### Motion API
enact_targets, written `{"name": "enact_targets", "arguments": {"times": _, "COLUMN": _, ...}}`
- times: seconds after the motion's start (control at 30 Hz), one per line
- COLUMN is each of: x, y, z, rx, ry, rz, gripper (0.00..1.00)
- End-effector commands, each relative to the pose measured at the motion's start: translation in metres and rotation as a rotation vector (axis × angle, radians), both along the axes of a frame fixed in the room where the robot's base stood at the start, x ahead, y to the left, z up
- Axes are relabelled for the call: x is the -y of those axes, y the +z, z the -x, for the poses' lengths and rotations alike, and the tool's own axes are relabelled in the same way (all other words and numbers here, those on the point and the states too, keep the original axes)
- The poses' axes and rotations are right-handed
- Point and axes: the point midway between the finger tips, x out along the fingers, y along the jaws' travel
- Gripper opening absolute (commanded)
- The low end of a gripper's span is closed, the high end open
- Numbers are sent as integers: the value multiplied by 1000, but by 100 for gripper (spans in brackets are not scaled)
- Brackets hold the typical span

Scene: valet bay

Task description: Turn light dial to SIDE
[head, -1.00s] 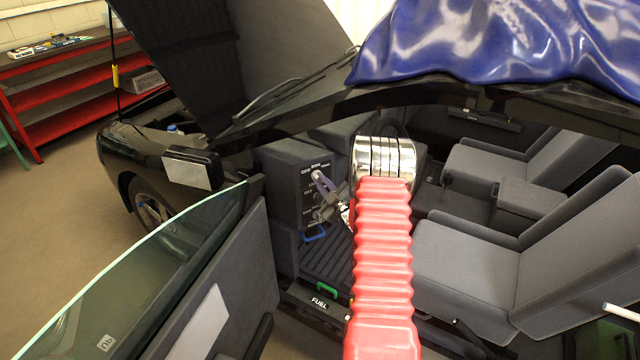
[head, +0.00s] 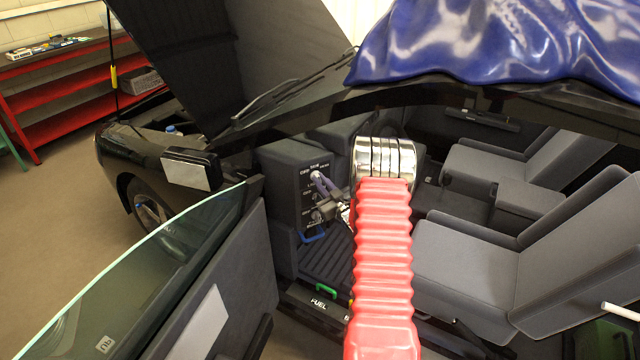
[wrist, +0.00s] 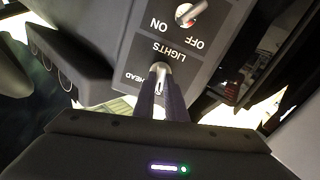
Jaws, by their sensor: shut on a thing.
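The light dial (wrist: 160,68) is a small pale knob on the dark dash panel (wrist: 118,62), beside the word LIGHTS. In the wrist view the label HEAD is readable beside it; no SIDE label can be read. My gripper (wrist: 161,82) is shut on the dial, its two dark fingers on either side of it. The fingers hide most of the knob, so I cannot tell which way it points. In the head view my gripper (head: 318,180) reaches the upper part of the panel through the open car door, and the dial is too small to read.
A toggle switch (wrist: 189,13) marked ON and OFF sits on the same panel, close to the dial. A blue handle (head: 314,237) is below the panel. The open door (head: 225,270) stands left of my arm, the grey seat (head: 455,265) right.

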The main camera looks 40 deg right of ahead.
Motion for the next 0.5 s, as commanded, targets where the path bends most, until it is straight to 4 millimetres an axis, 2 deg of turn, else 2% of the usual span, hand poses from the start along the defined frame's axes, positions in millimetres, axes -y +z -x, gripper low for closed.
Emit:
{"name": "enact_targets", "arguments": {"times": 0.2, "x": 1, "y": -4, "z": 0, "rx": 25, "ry": -2, "rz": -147, "gripper": 0}}
{"name": "enact_targets", "arguments": {"times": 0.5, "x": 1, "y": -4, "z": 0, "rx": 45, "ry": -2, "rz": -242, "gripper": 0}}
